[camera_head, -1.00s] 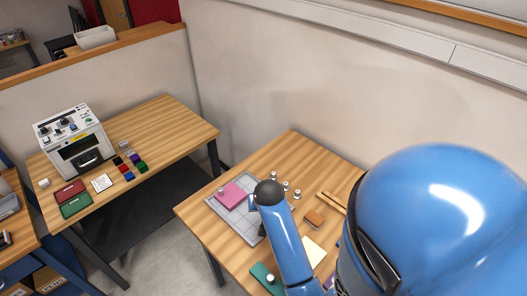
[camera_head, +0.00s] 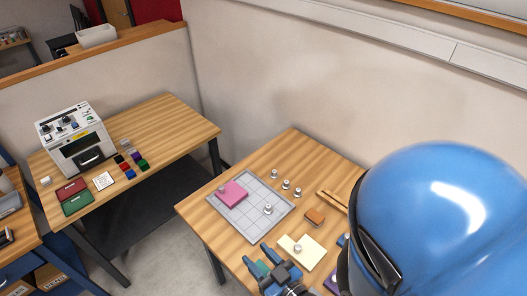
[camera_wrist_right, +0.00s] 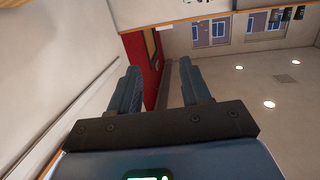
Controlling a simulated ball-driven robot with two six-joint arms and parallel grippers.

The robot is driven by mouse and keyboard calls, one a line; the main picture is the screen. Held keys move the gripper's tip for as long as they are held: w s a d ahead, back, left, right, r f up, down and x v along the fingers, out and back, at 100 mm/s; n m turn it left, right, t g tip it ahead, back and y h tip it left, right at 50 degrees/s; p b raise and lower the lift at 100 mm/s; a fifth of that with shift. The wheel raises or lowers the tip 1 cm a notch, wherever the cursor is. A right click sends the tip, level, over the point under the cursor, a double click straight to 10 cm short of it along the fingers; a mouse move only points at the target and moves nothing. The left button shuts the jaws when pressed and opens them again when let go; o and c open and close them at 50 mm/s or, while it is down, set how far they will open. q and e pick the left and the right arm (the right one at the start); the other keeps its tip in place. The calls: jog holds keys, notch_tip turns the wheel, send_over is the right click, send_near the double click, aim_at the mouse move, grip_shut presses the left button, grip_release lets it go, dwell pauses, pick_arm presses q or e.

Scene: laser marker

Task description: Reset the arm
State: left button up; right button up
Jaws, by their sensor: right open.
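My right gripper (camera_head: 258,256) shows at the bottom of the head view, in front of the near part of the right wooden table. Its two blue fingers are apart. In the right wrist view the gripper (camera_wrist_right: 160,74) is open with nothing between its fingers. That wrist camera faces a wall, a red panel and a ceiling with lights, not the table. A large blue rounded part of my own body fills the right of the head view. My left gripper is not in view.
A white machine (camera_head: 72,130) stands on the left table. A wall rises behind.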

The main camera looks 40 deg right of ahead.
jog(key=shift+s+a+r+t, duration=0.25)
jog(key=shift+s+r+t, duration=0.25)
jog(key=shift+s+r, duration=0.55)
notch_tip(320, 180, down, 7)
jog(key=b, duration=0.6)
jog(key=shift+b, duration=0.4)
jog(key=shift+r, duration=0.15)
